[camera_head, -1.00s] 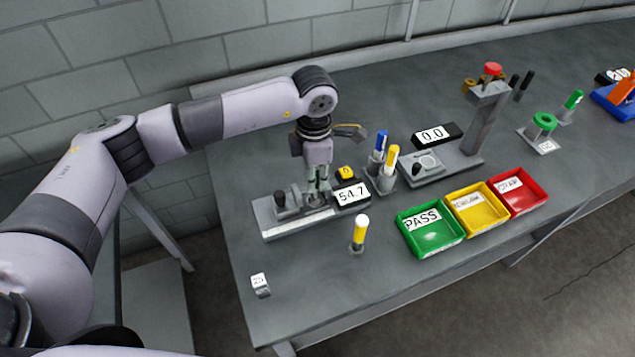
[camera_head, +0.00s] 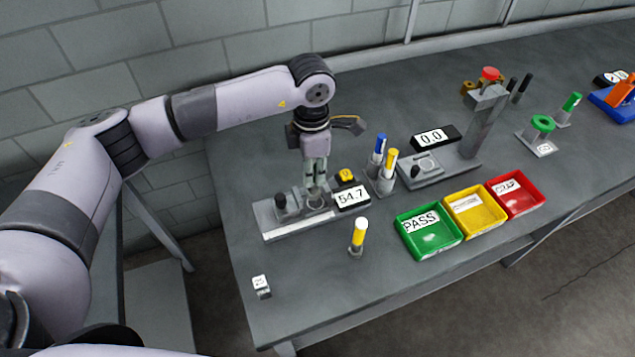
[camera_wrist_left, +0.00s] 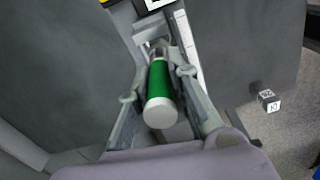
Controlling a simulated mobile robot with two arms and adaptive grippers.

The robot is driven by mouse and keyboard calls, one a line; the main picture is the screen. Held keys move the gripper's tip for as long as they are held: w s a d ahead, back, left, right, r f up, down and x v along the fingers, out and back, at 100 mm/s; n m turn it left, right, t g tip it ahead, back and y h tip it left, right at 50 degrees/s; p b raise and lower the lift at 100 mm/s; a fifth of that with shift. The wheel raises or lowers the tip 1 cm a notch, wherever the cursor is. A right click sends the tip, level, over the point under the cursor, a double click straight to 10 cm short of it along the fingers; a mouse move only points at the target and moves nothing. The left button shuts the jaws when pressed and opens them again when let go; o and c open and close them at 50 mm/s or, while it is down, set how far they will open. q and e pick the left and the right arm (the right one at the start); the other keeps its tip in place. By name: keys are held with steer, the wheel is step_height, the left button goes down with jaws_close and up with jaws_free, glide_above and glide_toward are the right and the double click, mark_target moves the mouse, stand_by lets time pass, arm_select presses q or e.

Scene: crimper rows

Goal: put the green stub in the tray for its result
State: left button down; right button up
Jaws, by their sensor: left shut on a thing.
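My left gripper (camera_head: 317,184) is shut on the green stub, above the round seat of the grey measuring fixture (camera_head: 275,232) at the left of the bench. In the left wrist view the stub (camera_wrist_left: 159,84) sits between the two fingers, its pale end towards the camera. In the head view the fingers mostly hide it. The display (camera_head: 351,196) beside the fixture reads 54.7. The green tray (camera_head: 433,250) is labelled PASS. The yellow tray (camera_head: 475,234) has a label too blurred to read. The red tray (camera_head: 519,213) appears labelled SCRAP. All three look empty. My right gripper is out of view.
A yellow stub with a white top (camera_head: 358,237) stands between fixture and trays. Blue (camera_head: 379,146) and yellow (camera_head: 390,164) capped stubs stand behind it. A second fixture (camera_head: 484,120) has a display (camera_head: 434,136) reading 0.0. A small tag block (camera_head: 262,287) lies near the front left.

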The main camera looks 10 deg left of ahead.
arm_select(q)
steer(key=shift+r+p, duration=0.85)
steer(key=shift+r, duration=1.55)
